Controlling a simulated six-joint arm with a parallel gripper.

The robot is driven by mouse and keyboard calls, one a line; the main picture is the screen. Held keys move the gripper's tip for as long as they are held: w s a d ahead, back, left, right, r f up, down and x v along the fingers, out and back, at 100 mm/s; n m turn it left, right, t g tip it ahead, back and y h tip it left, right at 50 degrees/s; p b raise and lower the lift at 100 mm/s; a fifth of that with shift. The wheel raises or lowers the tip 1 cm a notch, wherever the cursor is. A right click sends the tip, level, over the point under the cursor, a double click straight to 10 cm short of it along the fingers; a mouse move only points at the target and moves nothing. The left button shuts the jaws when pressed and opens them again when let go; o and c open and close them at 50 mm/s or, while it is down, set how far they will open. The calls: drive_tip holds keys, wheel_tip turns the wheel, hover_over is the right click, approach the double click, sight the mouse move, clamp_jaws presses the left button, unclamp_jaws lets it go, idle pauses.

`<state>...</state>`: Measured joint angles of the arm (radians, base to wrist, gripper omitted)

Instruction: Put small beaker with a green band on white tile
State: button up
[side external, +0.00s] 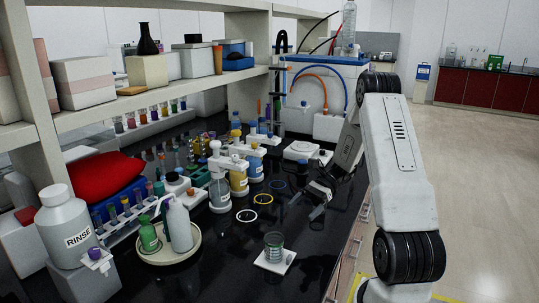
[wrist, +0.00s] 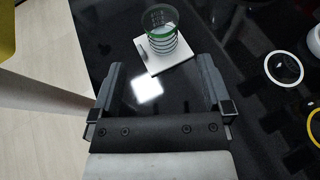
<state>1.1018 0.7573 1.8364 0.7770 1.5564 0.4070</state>
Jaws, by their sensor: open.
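A small clear beaker (side external: 273,246) with a green band stands upright on a white tile (side external: 284,264) near the front edge of the black bench. In the wrist view the beaker (wrist: 159,30) stands on the far part of the white tile (wrist: 172,62), with its rim near the top of the picture. My gripper (side external: 318,203) is open and empty, above the bench, behind and to the right of the beaker in the side view. In the wrist view, the jaws of my gripper (wrist: 165,85) are wide apart, and the beaker lies beyond them, not between them.
White (side external: 246,215), yellow (side external: 263,198) and blue (side external: 277,184) rings lie on the bench behind the beaker. Pump bottles (side external: 219,190) stand behind them. A round tray (side external: 164,257) with a green bottle and a white wash bottle is at left. Bare bench surrounds the tile.

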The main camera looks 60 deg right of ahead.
drive_tip(key=shift+a, duration=0.1)
drive_tip(key=w+a+n+g+h, duration=0.2)
drive_tip(key=a+n+h, duration=1)
drive_tip(key=a+n, duration=1)
drive_tip(key=shift+a+r+n+g, duration=0.3)
drive_tip(key=shift+a+r, duration=0.15)
drive_tip(key=shift+a, duration=0.65)
